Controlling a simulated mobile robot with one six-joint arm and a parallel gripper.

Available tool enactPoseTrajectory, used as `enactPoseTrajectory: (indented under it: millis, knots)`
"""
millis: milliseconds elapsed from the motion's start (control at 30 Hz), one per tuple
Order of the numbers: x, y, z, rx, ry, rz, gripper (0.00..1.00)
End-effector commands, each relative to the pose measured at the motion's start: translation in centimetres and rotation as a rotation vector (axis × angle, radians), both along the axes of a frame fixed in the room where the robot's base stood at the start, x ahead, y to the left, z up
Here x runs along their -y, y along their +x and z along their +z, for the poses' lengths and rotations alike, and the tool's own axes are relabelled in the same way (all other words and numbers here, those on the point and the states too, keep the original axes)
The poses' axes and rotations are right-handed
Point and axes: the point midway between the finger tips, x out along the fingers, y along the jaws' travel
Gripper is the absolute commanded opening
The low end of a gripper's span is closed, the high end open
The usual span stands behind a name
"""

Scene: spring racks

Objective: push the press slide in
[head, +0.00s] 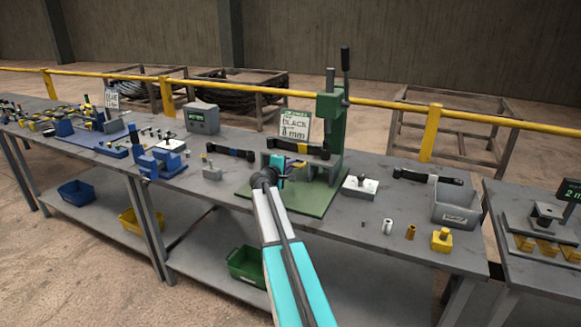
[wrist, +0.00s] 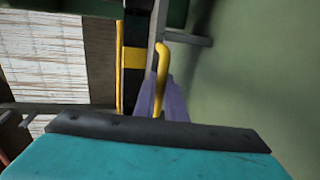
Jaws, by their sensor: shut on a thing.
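The green press (head: 331,130) stands on a green base plate (head: 318,203) on the bench, with a tall black-knobbed lever. A black bar with a yellow band (head: 302,149) lies across it; the band also shows in the wrist view (wrist: 133,57). My gripper (head: 285,167) is at the front of the press, below the bar. In the wrist view a bent yellow handle (wrist: 161,62) rises between purple-grey finger-like parts, and my gripper is shut on it. The fingertips are mostly hidden behind the teal gripper body. The press slide itself is largely hidden by my arm.
A sign (head: 294,126) reading "BLACK 8 mm" stands behind the press. A white block fixture (head: 360,187), a grey bin (head: 455,207) and small cylinders stand to the right. A blue fixture (head: 157,160) stands to the left. A yellow rail runs behind the bench.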

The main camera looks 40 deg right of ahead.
Motion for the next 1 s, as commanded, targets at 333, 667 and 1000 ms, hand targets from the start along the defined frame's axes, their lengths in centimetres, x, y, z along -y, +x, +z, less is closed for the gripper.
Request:
enactPoseTrajectory:
  millis: [333, 667, 1000]
  knots:
    - [0.1, 0.5, 0.7, 0.006, -0.01, 0.008, 0.26]
    - [0.0, 0.5, 0.8, 0.005, -0.011, 0.009, 0.29]
    - [-1.8, -0.6, 0.8, 0.004, -0.007, 0.006, 0.29]
